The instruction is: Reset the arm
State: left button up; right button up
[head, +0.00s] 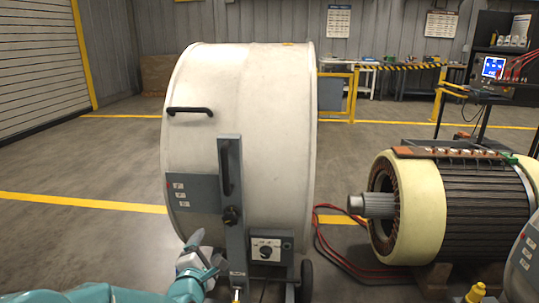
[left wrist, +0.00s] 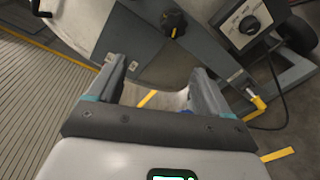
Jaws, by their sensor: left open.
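My left arm comes in from the bottom left of the head view. Its gripper (head: 200,255) is in front of the lower left of a large white drum-shaped unit (head: 240,110). In the left wrist view, the two fingers of the left gripper (left wrist: 155,82) stand apart with nothing between them. Beyond them show the drum's grey upright, a black knob (left wrist: 173,24) and a dial panel (left wrist: 247,22). I cannot tell the exact gap between the fingers and the drum. My right gripper does not show.
A motor (head: 450,205) with a cream end ring lies at the right, with red cables (head: 345,262) on the floor beside it. A yellow valve (head: 476,292) is at the bottom right. Yellow barriers (head: 400,67) stand behind. Floor at the left (head: 80,240) is clear.

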pick_arm(q)
jog(key=s+d+f+m+g+h+p, duration=0.1)
jog(key=s+d+m+g+h+p, duration=0.1)
jog(key=s+m+g+p, duration=0.6)
jog(key=s+d+f+m+g+h+p, duration=0.1)
jog(key=s+d+m+g+p, duration=0.4)
jog(key=s+m+p, duration=0.8)
jog(key=s+g+h+p, duration=0.1)
jog(key=s+g+p, duration=0.2)
jog(key=s, duration=1.3)
jog(key=shift+d+f+p, duration=0.15)
jog(key=shift+p, duration=0.95)
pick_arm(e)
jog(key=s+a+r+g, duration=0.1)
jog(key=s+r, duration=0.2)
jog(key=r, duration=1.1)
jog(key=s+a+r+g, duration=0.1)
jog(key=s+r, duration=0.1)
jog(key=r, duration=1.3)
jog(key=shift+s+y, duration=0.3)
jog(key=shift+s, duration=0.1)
